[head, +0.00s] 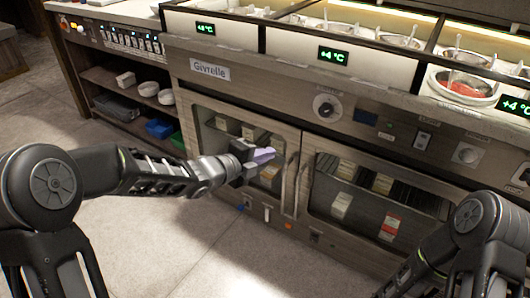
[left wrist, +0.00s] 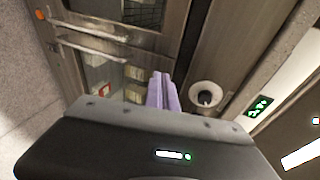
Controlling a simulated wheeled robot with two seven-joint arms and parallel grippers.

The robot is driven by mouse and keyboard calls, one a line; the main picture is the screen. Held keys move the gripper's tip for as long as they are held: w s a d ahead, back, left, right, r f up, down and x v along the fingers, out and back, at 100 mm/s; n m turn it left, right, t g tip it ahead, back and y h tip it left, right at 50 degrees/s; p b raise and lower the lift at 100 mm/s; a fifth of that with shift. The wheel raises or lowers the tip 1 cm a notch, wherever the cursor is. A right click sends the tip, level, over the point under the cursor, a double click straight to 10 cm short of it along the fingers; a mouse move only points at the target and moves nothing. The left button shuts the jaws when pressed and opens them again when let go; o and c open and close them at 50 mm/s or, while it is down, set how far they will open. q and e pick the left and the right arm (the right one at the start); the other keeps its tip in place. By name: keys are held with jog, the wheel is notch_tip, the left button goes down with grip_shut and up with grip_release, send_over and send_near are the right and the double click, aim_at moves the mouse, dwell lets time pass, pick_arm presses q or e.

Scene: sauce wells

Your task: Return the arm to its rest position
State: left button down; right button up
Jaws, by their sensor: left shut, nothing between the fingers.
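My left arm reaches in from the left in the head view. Its gripper (head: 262,155) has pale purple fingers and is in front of the glass-door cabinet, apart from the wells above. In the left wrist view the fingers (left wrist: 163,92) are closed together with nothing between them. Part of my right arm (head: 475,235) shows at the lower right of the head view, but its gripper is out of view.
The steel counter has glass doors (head: 375,200) with vertical handles, a knob (head: 326,107) and green temperature displays (head: 333,55). Sauce wells (head: 465,88) line the top. Open shelves (head: 120,95) stand at left. The floor (head: 170,250) in front is clear.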

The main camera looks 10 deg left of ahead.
pick_arm(q)
jog(key=shift+s+a, duration=0.1)
jog(key=shift+s, duration=0.1)
dwell(0.4)
